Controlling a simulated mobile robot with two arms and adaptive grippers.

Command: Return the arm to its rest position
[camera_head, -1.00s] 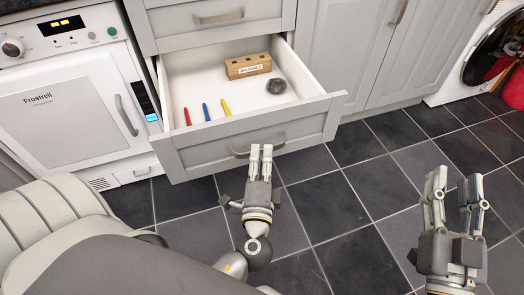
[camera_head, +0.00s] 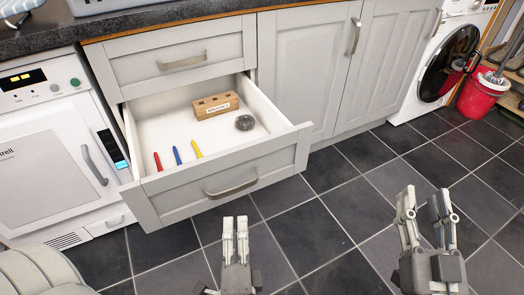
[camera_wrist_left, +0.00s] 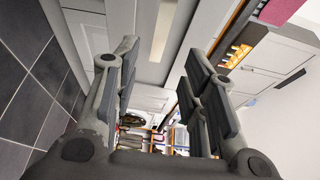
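My left gripper (camera_head: 235,228) is in front of the pulled-out drawer (camera_head: 152,212), below its handle (camera_head: 231,188) in the head view. Its fingers look close together there, but the left wrist view shows them (camera_wrist_left: 155,75) spread apart with nothing between them. A clear gap of floor shows between the fingertips and the drawer front in the head view. My right gripper (camera_head: 424,205) is at the lower right, open and empty above the floor.
The open drawer holds a wooden block (camera_head: 215,105), a grey scourer-like ball (camera_head: 244,122) and red, blue and yellow sticks (camera_head: 177,155). A white appliance (camera_head: 45,165) stands left. A red bucket (camera_head: 478,98) is at the far right. Dark floor tiles (camera_head: 330,215) are clear.

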